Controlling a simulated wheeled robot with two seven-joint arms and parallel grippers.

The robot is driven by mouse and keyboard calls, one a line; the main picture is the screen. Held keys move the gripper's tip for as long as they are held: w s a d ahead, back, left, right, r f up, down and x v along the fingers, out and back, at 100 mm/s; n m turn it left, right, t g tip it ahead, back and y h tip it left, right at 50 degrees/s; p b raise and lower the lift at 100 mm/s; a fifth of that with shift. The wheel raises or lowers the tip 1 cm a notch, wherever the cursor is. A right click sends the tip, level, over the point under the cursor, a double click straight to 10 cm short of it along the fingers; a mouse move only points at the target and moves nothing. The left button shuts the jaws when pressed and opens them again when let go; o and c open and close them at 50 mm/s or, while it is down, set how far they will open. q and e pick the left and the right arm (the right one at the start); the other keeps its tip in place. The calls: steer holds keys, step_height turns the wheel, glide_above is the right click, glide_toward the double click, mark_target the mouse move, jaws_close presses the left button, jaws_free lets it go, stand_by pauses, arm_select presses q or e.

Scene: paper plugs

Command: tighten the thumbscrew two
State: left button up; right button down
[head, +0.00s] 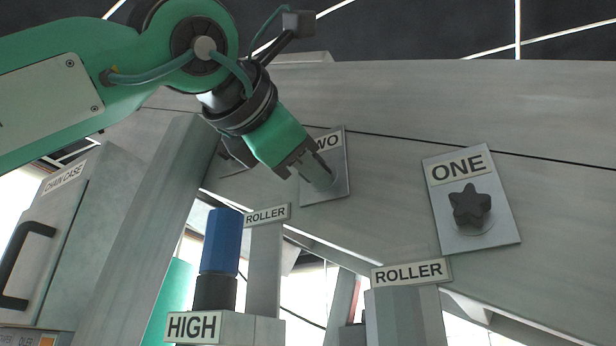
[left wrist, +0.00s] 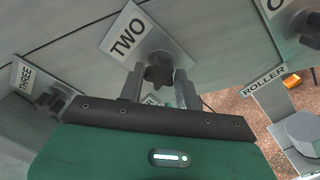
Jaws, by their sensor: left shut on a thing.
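Thumbscrew two is a dark star-shaped knob (left wrist: 160,74) on a light plate marked TWO (left wrist: 133,34), which is fixed to the slanted grey panel. In the head view the TWO plate (head: 336,150) is partly covered by my left gripper (head: 315,172), and the knob is hidden there. In the left wrist view the two fingers of my left gripper (left wrist: 158,88) stand on either side of the knob, shut on it. My right gripper is in neither view.
Thumbscrew ONE (head: 469,205) is to the right on its own plate. Thumbscrew THREE (left wrist: 50,98) is at the left in the wrist view. Below stand a blue handle (head: 221,241) over a HIGH label (head: 192,327), posts with ROLLER labels (head: 410,272), and a CHAIN CASE box (head: 65,230).

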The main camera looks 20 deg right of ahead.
arm_select(q)
steer(key=m+p, duration=0.7)
steer(key=m, duration=0.5)
steer(key=shift+f, duration=0.1)
steer(key=o, duration=0.9)
steer(key=shift+b+v, duration=0.5)
steer(key=shift+v, duration=1.55)
